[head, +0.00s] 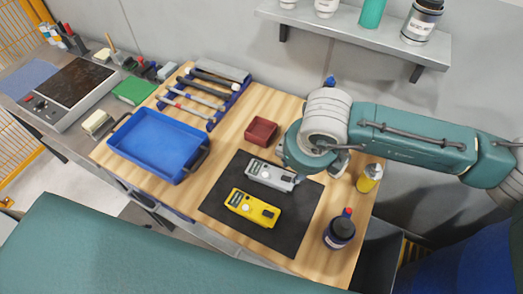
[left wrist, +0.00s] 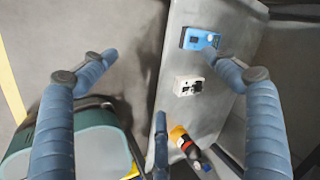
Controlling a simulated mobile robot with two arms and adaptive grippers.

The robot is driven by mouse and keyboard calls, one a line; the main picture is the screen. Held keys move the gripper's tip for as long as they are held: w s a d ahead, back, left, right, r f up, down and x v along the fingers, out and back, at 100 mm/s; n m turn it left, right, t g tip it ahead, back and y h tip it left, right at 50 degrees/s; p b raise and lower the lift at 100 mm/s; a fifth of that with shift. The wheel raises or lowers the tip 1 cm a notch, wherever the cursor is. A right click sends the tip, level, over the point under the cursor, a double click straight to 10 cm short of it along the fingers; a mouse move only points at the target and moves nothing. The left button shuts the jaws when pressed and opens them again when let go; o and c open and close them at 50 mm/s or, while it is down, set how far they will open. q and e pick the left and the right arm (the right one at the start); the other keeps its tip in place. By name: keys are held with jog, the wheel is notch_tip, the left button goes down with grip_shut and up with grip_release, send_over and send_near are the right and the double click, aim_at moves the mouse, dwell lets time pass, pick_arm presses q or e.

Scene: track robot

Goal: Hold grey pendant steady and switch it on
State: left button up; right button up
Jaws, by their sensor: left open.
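My right gripper (head: 308,172) is pointed down at the right end of the grey pendant. My wrist hides most of its fingers, so I cannot tell whether they touch the pendant or are closed. My left gripper (left wrist: 157,62) shows in the left wrist view with its fingers wide apart and nothing between them. It is away from the pendants.
A shelf (head: 390,48) hangs above. The left wrist view shows a grey panel with a blue box (left wrist: 199,39) and socket (left wrist: 188,86).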

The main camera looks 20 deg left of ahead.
pick_arm(q)
jog(key=s+a+r+m+g, duration=0.3)
jog(key=a+r+m+g, duration=0.8)
jog(key=a+r, duration=1.55)
jog(key=w+a+r+m+t+y, duration=0.1)
jog(key=w+r+m+t+y, duration=0.2)
jog(key=w+r, duration=0.55)
jog(key=w+a+r+m+t+y, duration=0.2)
jog(key=w+r+m+t, duration=0.25)
jog(key=w, duration=0.75)
jog(key=w+d+r+t+y, duration=0.2)
jog(key=w+d+r+t, duration=0.1)
jog(key=w+r, duration=1.1)
jog(key=w+d+n+h, duration=0.15)
jog(key=w+d, duration=0.45)
jog(key=d, duration=0.7)
jog(key=w+d+f+n+h, duration=0.1)
jog(key=d+f+n+h, duration=0.15)
jog(key=d, duration=0.65)
jog(key=w+d+f+n+h, duration=0.1)
jog(key=d+f, duration=0.2)
jog(key=d, duration=0.7)
jog(key=n+g+h, duration=0.2)
jog(key=n+g, duration=0.3)
jog(key=n, duration=0.1)
send_near(261, 174)
notch_tip(261, 174, down, 10)
jog(key=shift+w+a+r, duration=0.1)
jog(key=shift+w+a, duration=0.05)
